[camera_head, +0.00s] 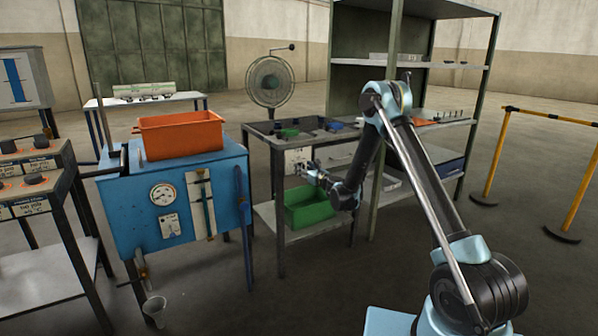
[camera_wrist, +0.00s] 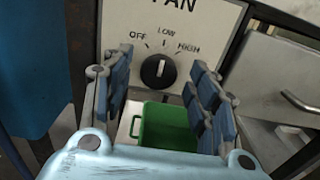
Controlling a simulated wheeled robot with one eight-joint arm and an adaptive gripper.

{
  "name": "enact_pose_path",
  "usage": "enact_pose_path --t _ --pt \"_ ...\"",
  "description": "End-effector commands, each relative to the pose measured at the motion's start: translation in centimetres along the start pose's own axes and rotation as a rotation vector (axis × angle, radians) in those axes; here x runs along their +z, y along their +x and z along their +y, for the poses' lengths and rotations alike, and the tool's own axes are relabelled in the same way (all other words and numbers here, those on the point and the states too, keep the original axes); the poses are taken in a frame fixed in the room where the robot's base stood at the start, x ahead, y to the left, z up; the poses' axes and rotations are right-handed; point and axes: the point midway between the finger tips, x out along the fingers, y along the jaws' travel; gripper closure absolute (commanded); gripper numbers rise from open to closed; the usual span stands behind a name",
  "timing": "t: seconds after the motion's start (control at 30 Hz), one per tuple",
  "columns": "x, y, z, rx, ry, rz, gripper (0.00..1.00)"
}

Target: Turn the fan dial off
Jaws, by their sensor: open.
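The fan dial (camera_wrist: 158,71) is a round black knob on a light panel (camera_wrist: 215,22) marked FAN, with OFF, LOW and HIGH around it. Its white mark looks to point up, near LOW. My gripper (camera_wrist: 160,66) is open, one blue-padded finger on each side of the dial in the wrist view, with nothing held. I cannot tell the remaining distance to the panel. In the head view my gripper (camera_head: 312,172) is in front of the panel (camera_head: 294,158) on the bench's front, and the dial is not discernible there. The fan (camera_head: 269,82) stands behind the bench.
A green bin (camera_head: 308,206) sits on the shelf below the panel and shows below the dial (camera_wrist: 165,127). A drawer with a handle (camera_wrist: 300,101) is to the right. A blue cabinet (camera_head: 135,205) with an orange tray (camera_head: 180,136) stands left. Tall shelving (camera_head: 398,60) is at right.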

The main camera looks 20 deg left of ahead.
Motion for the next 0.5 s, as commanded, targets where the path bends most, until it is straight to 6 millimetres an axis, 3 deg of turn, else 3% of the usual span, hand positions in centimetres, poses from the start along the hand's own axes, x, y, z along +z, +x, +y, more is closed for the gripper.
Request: enact_pose_path --t 0.47,0.5 --pt "0.01 1.12 1.10 0.006 0.000 0.000 0.46" --pt "0.00 1.15 1.18 0.007 0.000 0.000 0.53"
